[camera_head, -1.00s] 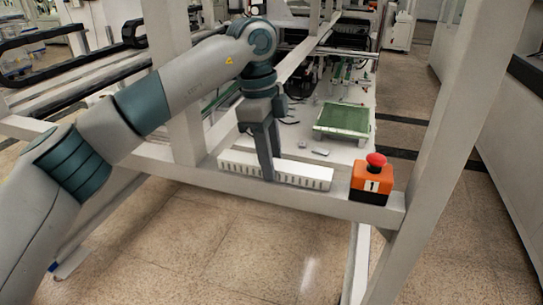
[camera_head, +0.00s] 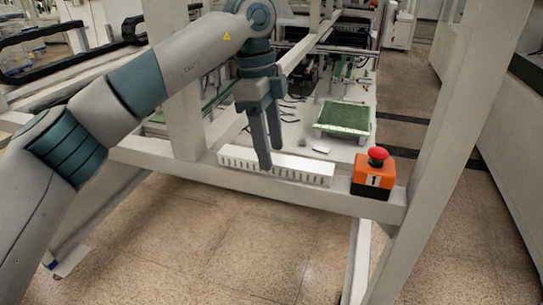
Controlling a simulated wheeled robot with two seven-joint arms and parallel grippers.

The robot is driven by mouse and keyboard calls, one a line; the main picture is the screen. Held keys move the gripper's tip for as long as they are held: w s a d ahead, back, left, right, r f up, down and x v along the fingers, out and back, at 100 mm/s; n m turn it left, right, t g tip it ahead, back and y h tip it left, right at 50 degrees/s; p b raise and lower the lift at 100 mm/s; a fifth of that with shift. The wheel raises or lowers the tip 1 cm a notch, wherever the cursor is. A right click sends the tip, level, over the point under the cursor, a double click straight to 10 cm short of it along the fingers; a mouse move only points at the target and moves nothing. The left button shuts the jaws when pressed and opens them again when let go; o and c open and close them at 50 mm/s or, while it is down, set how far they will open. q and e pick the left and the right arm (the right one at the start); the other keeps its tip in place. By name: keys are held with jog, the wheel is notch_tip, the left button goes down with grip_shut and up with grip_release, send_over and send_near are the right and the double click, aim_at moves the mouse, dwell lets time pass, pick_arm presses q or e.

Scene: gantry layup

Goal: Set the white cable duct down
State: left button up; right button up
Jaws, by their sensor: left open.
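The white cable duct (camera_head: 306,171), a long slotted bar, lies along the pale front beam of the gantry frame (camera_head: 225,178). My left gripper (camera_head: 271,158) points down at the duct's middle and its fingers are apart. One finger hides a small part of the duct's front face. The fingertips overlap the duct in the picture; I cannot tell whether they touch it. My right gripper is out of view.
An orange box with a red emergency-stop button (camera_head: 373,172) stands on the beam just right of the duct. A green board (camera_head: 345,117) and small parts lie on the white table behind. An upright post (camera_head: 455,140) rises at the right.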

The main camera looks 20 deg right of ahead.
pick_arm(q)
notch_tip(320, 180, up, 10)
jog(key=a+b, duration=0.1)
jog(key=b, duration=0.2)
jog(key=shift+w+f+b, duration=0.15)
jog(key=shift+w+b, duration=0.15)
jog(key=shift+w, duration=0.1)
jog(key=shift+f, duration=0.1)
